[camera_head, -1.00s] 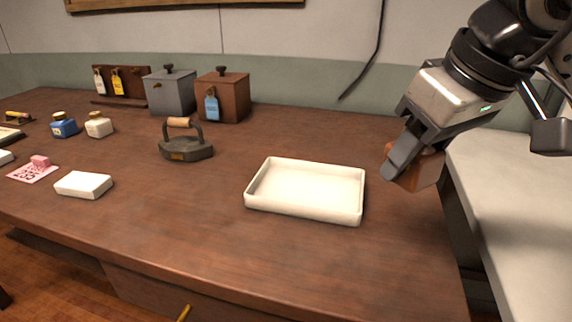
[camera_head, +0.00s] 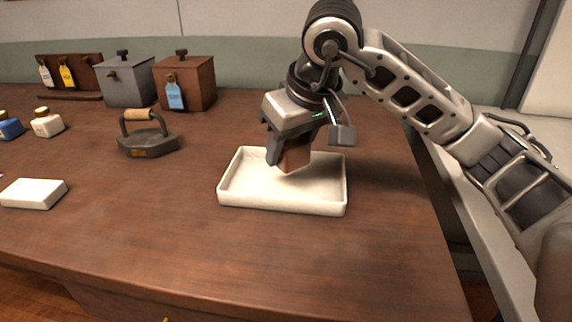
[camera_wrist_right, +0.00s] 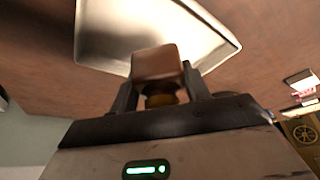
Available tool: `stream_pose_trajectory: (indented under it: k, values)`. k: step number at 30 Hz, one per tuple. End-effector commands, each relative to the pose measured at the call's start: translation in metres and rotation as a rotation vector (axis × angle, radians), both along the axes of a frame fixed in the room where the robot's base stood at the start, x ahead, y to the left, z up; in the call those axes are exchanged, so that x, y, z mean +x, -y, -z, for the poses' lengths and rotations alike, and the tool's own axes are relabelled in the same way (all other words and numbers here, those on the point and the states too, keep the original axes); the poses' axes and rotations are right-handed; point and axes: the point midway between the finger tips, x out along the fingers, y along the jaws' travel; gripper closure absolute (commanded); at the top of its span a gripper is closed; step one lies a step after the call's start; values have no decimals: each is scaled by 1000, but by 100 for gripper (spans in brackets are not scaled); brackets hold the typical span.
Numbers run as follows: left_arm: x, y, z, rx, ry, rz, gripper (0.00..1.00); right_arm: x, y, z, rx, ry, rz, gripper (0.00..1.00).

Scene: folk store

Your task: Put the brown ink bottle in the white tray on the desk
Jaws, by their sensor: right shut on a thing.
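The brown ink bottle (camera_head: 296,156) is held between the fingers of my right gripper (camera_head: 285,152), over the back part of the white tray (camera_head: 283,202) on the desk. In the right wrist view the gripper (camera_wrist_right: 160,92) is shut on the brown bottle (camera_wrist_right: 157,64), with its yellowish neck towards the palm. The white tray (camera_wrist_right: 215,42) lies beyond the bottle there. The head view does not show clearly whether the bottle touches the tray floor. My left gripper is not in view.
A dark flat iron (camera_head: 148,142) stands left of the tray. A white block (camera_head: 33,194), a cream bottle (camera_head: 47,123) and a blue bottle (camera_head: 9,127) are farther left. Grey (camera_head: 126,84) and brown (camera_head: 196,82) boxes stand behind. The desk front is clear.

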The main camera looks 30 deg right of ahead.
Motion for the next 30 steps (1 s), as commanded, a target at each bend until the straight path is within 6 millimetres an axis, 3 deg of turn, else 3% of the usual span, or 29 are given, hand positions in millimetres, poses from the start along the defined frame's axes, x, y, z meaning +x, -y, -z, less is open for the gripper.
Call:
stream_pose_trajectory:
  k: [5, 11, 25, 26, 27, 30]
  values:
    - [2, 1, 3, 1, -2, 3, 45, 8, -3, 11, 1, -1, 1, 79]
    - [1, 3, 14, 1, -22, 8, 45, 8, -3, 40, -1, -1, 0, 79]
    - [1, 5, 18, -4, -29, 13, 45, 9, -3, 45, -1, 2, 0, 79]
    - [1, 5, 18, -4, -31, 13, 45, 8, -3, 44, -1, 1, 0, 45]
    - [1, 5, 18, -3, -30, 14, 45, 8, -3, 44, -1, 1, 0, 34]
    - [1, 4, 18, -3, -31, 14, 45, 8, -3, 44, -1, 1, 0, 31]
